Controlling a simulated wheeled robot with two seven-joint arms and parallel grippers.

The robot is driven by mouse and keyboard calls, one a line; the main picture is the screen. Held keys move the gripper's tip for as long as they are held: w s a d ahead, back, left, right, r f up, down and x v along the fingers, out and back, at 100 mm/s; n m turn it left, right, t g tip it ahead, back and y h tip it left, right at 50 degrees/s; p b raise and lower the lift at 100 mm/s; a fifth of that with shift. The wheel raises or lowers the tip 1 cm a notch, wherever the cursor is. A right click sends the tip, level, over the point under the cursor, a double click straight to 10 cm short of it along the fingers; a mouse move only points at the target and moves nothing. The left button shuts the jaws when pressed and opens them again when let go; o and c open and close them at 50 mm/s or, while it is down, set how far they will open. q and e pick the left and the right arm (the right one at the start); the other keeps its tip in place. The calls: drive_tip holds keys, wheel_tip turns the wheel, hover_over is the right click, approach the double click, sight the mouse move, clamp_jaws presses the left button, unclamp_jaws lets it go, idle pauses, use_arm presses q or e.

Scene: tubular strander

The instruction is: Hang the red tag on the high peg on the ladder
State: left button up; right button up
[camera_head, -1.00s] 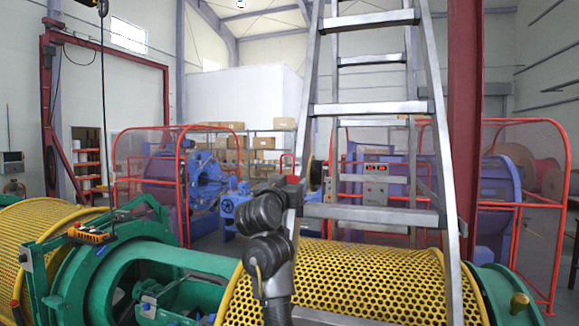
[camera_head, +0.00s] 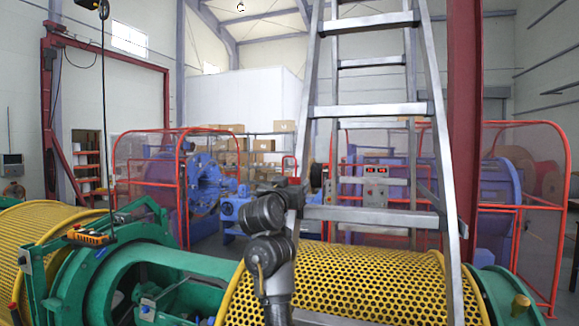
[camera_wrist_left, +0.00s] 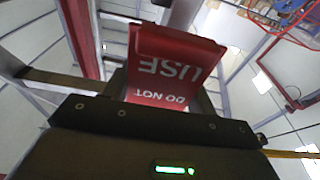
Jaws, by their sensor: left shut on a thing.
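The red tag (camera_wrist_left: 172,65) shows in the left wrist view with white lettering, upside down, that reads DO NOT USE. My left gripper (camera_wrist_left: 155,98) is shut on the tag, which sticks out beyond the dark gripper body. In the head view my left gripper (camera_head: 312,180) is small and dark, at the left rail of the metal ladder (camera_head: 370,109), near the level of a lower rung. I cannot tell whether it touches the ladder. No peg can be made out on the ladder. My right gripper is not in view.
A yellow perforated drum (camera_head: 365,275) lies behind the ladder's lower part. A green machine frame (camera_head: 110,275) is at the lower left. A dark red column (camera_head: 464,130) stands close to the ladder's right. Red-framed guards (camera_head: 181,190) stand behind.

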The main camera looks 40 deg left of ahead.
use_arm(q)
drive_tip(key=shift+f, duration=0.2)
idle(0.5)
drive_tip(key=shift+w+f+b, duration=0.15)
drive_tip(key=shift+f+b, duration=0.5)
drive_tip(key=shift+b, duration=0.05)
idle(0.3)
drive_tip(key=o, duration=1)
drive_tip(key=shift+v, duration=4.55)
